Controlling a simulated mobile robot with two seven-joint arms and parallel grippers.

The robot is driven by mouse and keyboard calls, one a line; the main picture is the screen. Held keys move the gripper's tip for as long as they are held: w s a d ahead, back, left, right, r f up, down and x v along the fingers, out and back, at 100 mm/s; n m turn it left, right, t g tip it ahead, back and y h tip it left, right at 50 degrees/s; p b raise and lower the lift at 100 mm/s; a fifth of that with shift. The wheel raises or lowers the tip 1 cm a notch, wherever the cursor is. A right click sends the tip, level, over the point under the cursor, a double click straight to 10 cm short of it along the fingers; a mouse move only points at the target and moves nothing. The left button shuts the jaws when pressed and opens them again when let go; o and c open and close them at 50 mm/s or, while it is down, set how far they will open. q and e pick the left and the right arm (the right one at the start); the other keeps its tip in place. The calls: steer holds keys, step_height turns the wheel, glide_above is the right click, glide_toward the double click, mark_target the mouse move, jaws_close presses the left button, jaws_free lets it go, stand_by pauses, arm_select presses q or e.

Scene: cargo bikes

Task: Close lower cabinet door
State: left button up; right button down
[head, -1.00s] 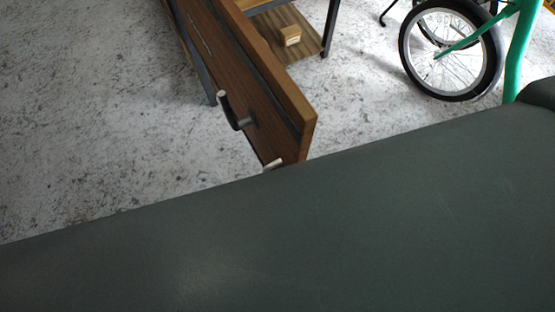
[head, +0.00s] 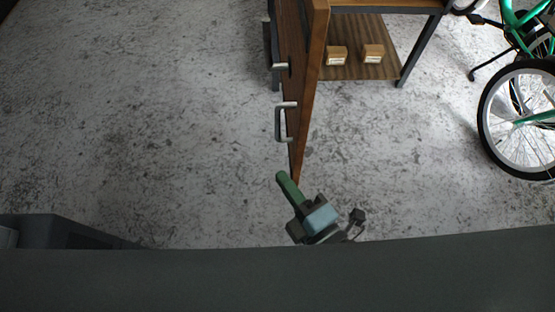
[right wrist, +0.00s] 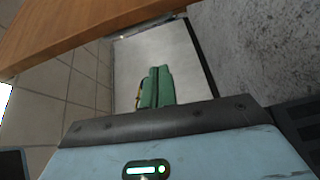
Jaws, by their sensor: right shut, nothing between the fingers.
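A brown wooden cabinet door (head: 307,90) stands swung open in the upper middle of the head view, its top edge toward me. A metal bar handle (head: 279,122) is on its left face, and a second handle (head: 279,66) shows farther up. My right gripper (head: 283,177), with green fingers, is just below the door's near end, shut and empty. In the right wrist view the shut green fingers (right wrist: 155,72) point ahead, and a wooden panel (right wrist: 80,30) crosses the upper left. I cannot tell whether they touch the door. My left gripper is not in view.
A wooden shelf (head: 350,65) with two small boxes (head: 336,56) is right of the door, beside a dark metal leg (head: 420,50). A green bike with a white-rimmed wheel (head: 520,122) stands at the right. The speckled floor (head: 140,120) on the left is clear.

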steer(key=w+a+n, duration=0.1)
steer(key=w+a, duration=0.1)
steer(key=w, duration=0.7)
steer(key=shift+r+y, duration=0.3)
steer(key=shift+y, duration=0.1)
steer(key=shift+d, duration=0.1)
stand_by(0.5)
